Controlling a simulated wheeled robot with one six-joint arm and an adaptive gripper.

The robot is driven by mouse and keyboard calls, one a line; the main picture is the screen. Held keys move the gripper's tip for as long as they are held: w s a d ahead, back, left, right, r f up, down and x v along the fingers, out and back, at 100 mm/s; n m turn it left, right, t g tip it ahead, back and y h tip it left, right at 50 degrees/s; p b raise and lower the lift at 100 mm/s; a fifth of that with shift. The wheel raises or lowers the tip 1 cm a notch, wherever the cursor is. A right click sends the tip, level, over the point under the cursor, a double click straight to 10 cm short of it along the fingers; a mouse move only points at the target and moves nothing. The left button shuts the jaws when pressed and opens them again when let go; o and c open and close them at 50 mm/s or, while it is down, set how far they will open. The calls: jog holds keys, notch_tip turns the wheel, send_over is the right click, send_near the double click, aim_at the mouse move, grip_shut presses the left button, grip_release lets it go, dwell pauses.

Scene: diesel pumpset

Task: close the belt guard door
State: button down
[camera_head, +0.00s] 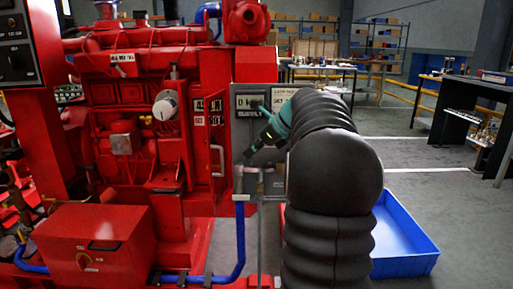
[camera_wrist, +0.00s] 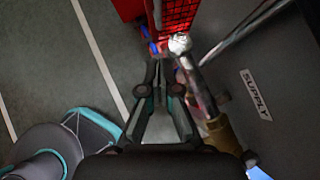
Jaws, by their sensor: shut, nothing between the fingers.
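A red panel (camera_head: 211,130) with a vertical bar handle (camera_head: 217,161) stands at the right side of the red engine; I cannot tell for sure that it is the belt guard door. A red mesh panel (camera_wrist: 178,13), which looks like part of a belt guard, shows at the top of the wrist view, beyond my fingers. Its hinge and how far it stands open are not clear. My gripper (camera_head: 248,154) is shut and empty, just right of the handle in the head view. In the wrist view my gripper (camera_wrist: 164,70) points towards the mesh, apart from it.
A metal pipe with a brass fitting (camera_wrist: 222,133) and a silver end runs close to the right of my fingers. A grey panel labelled SUPPLY (camera_wrist: 256,95) stands beyond it. A blue tray (camera_head: 405,264) lies on the floor at right. Open floor (camera_head: 440,190) lies behind.

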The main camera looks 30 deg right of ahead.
jog(key=w+a+f, duration=0.3)
jog(key=w, duration=0.3)
jog(key=shift+a+f, duration=0.15)
jog(key=shift+a, duration=0.25)
jog(key=shift+w+a, duration=0.1)
